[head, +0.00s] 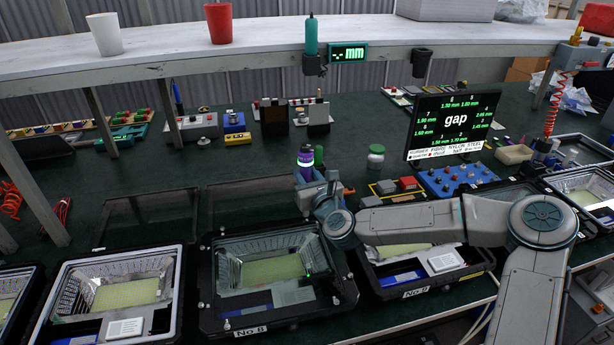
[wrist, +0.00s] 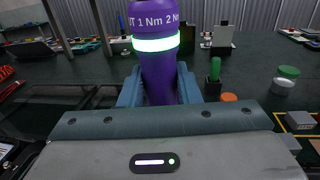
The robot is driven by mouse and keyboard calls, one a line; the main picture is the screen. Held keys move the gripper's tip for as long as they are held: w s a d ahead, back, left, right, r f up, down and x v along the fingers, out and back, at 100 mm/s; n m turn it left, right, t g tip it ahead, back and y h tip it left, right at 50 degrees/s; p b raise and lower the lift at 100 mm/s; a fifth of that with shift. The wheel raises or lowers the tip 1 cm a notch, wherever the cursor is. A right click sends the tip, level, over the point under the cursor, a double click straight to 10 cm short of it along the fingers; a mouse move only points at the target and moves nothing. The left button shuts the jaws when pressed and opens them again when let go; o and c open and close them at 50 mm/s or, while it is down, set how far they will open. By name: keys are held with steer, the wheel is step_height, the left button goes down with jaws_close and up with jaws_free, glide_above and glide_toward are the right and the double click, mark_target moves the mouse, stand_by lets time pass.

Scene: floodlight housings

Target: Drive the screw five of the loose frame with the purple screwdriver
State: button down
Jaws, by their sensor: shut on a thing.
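The purple screwdriver (head: 305,160) stands upright in my gripper (head: 312,184), above the back right part of the housing labelled No 8. In the wrist view the screwdriver (wrist: 155,70) has a lit pale green ring and torque marks, and the blue-grey fingers of my gripper (wrist: 158,92) close on its two sides. Its lower end is hidden there by my gripper body. The black frame (head: 212,300) lies around the No 8 housing, with several small pale screws along its edge. I cannot tell which is screw five or whether the bit touches one.
A gap screen (head: 455,124) with numbered millimetre readings stands at the back right. Other housings flank No 8; housing No 9 (head: 420,292) lies partly under my arm. A green-handled tool (wrist: 214,75) and a green-lidded jar (head: 376,157) stand behind. The bench behind No 8 has bare green room.

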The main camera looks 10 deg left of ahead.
steer(key=shift+f+b, duration=0.45)
steer(key=shift+f, duration=0.15)
stand_by(2.1)
steer(key=shift+r, duration=0.15)
